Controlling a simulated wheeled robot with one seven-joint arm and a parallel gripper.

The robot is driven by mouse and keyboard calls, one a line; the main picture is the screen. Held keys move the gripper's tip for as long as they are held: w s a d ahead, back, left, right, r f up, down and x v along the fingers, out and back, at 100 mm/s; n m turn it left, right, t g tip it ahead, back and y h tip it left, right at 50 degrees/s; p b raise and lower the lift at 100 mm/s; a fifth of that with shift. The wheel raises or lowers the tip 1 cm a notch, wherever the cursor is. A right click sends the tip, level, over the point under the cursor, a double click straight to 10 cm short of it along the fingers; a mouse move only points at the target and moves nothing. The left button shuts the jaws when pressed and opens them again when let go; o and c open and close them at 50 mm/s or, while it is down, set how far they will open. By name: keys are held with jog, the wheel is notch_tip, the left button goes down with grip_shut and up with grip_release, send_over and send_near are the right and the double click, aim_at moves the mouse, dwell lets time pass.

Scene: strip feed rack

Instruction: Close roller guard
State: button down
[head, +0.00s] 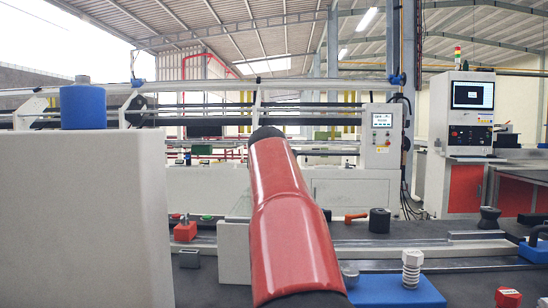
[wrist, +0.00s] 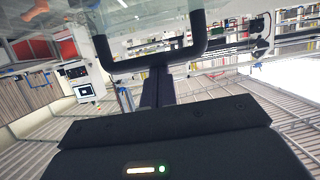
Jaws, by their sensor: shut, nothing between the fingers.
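The roller guard appears in the wrist view as a clear panel with a black U-shaped bar (wrist: 152,60) along its edge, near the top of the picture. My gripper (wrist: 160,80) is shut and empty, its dark fingers pointing at the middle of that bar. The fingertips overlap the bar in the picture; whether they touch it I cannot tell. In the head view my red arm covers the centre, and my gripper does not show. How far open the guard stands I cannot tell.
A large pale block with a blue cylinder (head: 83,107) on top fills the left of the head view. Metal rails (head: 430,264), a white bolt on a blue block (head: 398,290), a black knob (head: 379,220) and an orange-handled lever (head: 356,217) lie to the right. A control cabinet (head: 470,120) stands behind.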

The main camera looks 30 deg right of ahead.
jog(key=b+v, duration=0.2)
jog(key=v, duration=0.5)
jog(key=shift+s+a+r, duration=0.1)
jog(key=shift+s+a, duration=0.15)
jog(key=shift+s, duration=0.05)
